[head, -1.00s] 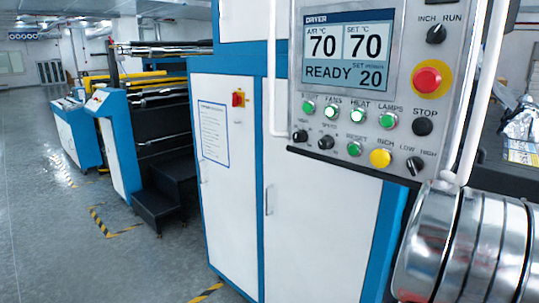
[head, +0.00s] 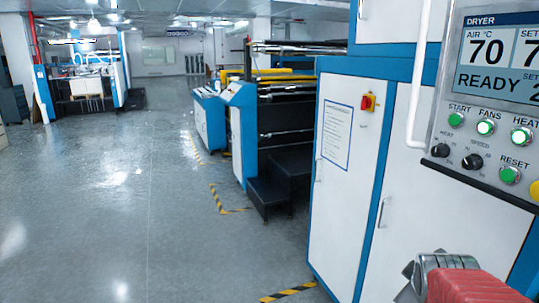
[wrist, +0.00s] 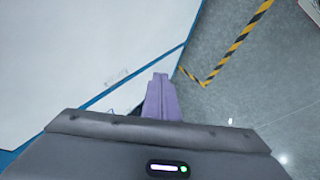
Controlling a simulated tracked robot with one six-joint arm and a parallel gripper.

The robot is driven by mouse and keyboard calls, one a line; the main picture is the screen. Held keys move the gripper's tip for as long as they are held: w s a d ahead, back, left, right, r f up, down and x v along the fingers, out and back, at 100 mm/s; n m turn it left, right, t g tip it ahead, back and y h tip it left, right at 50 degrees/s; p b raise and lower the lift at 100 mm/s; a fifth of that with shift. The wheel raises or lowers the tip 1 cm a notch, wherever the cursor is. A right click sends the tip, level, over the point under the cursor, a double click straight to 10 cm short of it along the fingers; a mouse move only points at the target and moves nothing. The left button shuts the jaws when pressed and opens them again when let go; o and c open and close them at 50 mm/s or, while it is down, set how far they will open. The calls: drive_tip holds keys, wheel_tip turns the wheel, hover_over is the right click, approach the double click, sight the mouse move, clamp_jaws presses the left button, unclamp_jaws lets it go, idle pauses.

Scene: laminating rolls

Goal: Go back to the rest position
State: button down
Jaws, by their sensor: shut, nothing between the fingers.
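My gripper (wrist: 161,76) shows in the wrist view as two purple fingers pressed together, with nothing between them. It points down past the white cabinet side toward the grey floor. In the head view my arm shows at the lower right, in front of the white cabinet; the fingertips cannot be made out there. The dryer control panel (head: 487,110) is at the right edge and is partly cut off. It reads READY, with lit green buttons. My gripper touches nothing that I can see.
The white and blue cabinet (head: 345,190) stands close on the right, with a red switch (head: 367,102) on it. Black steps (head: 280,185) and rollers are behind it. Yellow-black floor tape (head: 228,205) marks the machine edge. The grey floor (head: 110,200) at left is clear.

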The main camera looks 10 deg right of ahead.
drive_tip(key=s+a+m+y, duration=0.1)
drive_tip(key=s+a, duration=0.2)
drive_tip(key=a, duration=0.4)
drive_tip(key=s+a+m+g+y, duration=0.1)
drive_tip(key=s+a, duration=0.3)
drive_tip(key=a, duration=0.4)
drive_tip(key=s+a+m+y, duration=0.3)
drive_tip(key=a, duration=0.5)
drive_tip(key=shift+s+a+r+g, duration=0.2)
drive_tip(key=shift+s+r+g, duration=0.1)
drive_tip(key=shift+r, duration=0.1)
